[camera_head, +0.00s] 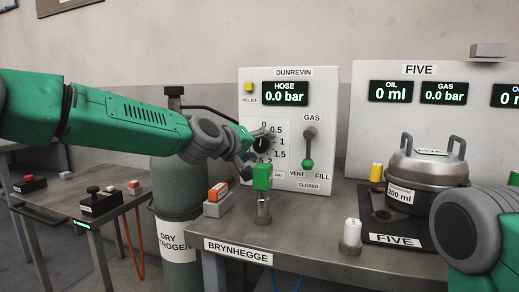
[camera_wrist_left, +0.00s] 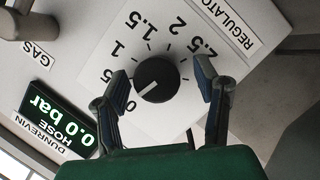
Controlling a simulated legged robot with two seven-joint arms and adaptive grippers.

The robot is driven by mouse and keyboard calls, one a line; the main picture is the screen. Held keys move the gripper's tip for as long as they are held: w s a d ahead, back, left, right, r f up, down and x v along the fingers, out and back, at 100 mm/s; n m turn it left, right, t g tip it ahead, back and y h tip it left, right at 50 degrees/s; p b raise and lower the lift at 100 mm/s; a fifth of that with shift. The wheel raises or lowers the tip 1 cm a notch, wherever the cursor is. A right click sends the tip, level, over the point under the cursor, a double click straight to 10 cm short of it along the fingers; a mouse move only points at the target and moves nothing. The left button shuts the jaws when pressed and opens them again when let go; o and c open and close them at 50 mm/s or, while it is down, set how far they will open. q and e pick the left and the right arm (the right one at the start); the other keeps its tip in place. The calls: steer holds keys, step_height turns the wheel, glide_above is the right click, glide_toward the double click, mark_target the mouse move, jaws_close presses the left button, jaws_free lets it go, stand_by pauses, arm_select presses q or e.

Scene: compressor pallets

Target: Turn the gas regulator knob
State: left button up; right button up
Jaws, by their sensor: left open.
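The gas regulator knob (camera_wrist_left: 157,80) is a round black dial on a white scale plate (camera_wrist_left: 135,45) marked 0 to 2.5. Its white pointer line points toward the 0. In the head view the knob (camera_head: 263,145) is partly covered by my left gripper (camera_head: 262,152). In the left wrist view my left gripper (camera_wrist_left: 160,74) is open, with one finger on each side of the knob. A gap shows between knob and fingers; I cannot tell how deep they reach. My right arm shows at the lower right, but its gripper is not in view.
The panel's hose display (camera_head: 285,94) reads 0.0 bar. A gas lever (camera_head: 308,150) with a green knob is right of the dial. A green-topped fitting (camera_head: 263,180) and an orange-topped block (camera_head: 218,195) stand on the bench below. A dark gas cylinder (camera_head: 176,230) stands left.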

arm_select(q)
steer(key=shift+d, duration=0.1)
steer(key=shift+c, duration=0.8)
steer(key=c, duration=1)
steer(key=shift+d+r+p, duration=0.1)
steer(key=shift+p, duration=0.6)
steer(key=m+y+p, duration=0.2)
steer(key=m+p, duration=0.1)
steer(key=p, duration=0.5)
steer(key=shift+m, duration=0.3)
steer(key=shift+m+y+p, duration=0.5)
steer(key=shift+m+p, duration=0.2)
steer(key=shift+p, duration=0.6)
steer(key=shift+f, duration=0.2)
